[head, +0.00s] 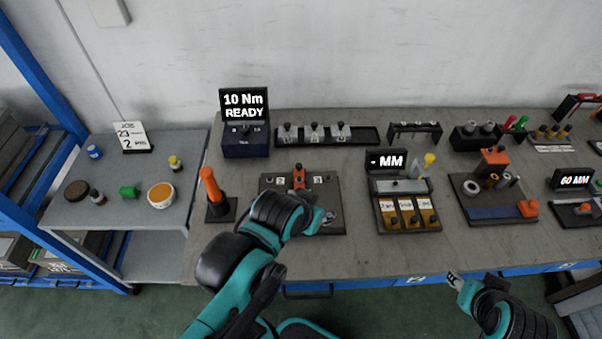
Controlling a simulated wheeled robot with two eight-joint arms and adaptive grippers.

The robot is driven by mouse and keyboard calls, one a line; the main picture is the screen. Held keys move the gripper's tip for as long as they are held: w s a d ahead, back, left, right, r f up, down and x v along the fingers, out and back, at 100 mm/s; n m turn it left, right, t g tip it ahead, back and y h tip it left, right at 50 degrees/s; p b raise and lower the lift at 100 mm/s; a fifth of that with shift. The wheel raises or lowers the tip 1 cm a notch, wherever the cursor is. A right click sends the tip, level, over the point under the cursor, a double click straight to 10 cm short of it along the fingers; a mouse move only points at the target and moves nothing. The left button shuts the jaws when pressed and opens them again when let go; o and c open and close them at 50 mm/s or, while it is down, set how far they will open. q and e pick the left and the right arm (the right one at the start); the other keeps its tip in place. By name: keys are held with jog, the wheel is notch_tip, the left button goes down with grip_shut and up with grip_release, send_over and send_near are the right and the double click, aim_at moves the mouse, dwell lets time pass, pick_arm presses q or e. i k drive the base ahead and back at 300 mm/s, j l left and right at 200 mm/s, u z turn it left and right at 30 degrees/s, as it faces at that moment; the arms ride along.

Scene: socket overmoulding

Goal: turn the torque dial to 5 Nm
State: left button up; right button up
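The torque unit is a dark blue box (246,146) at the back left of the bench. Its display (244,103) reads "10 Nm READY". A small dark torque dial (246,130) sits on the box's front under the display, between marks too small to read. My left gripper (328,218) is over the dark fixture plate, in front and to the right of the box, apart from the dial. My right gripper (453,278) is at the bench's front edge on the right, far from the dial. Both sets of fingers are too small to tell open from shut.
An orange-handled tool (212,187) stands in front of the box. The fixture plate (336,190) and a rack of grey parts (370,136) lie to the right. Trays with several parts fill the right side. A side table (140,215) stands left.

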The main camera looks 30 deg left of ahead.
aim_at(243, 129)
jog(key=u, duration=1.5)
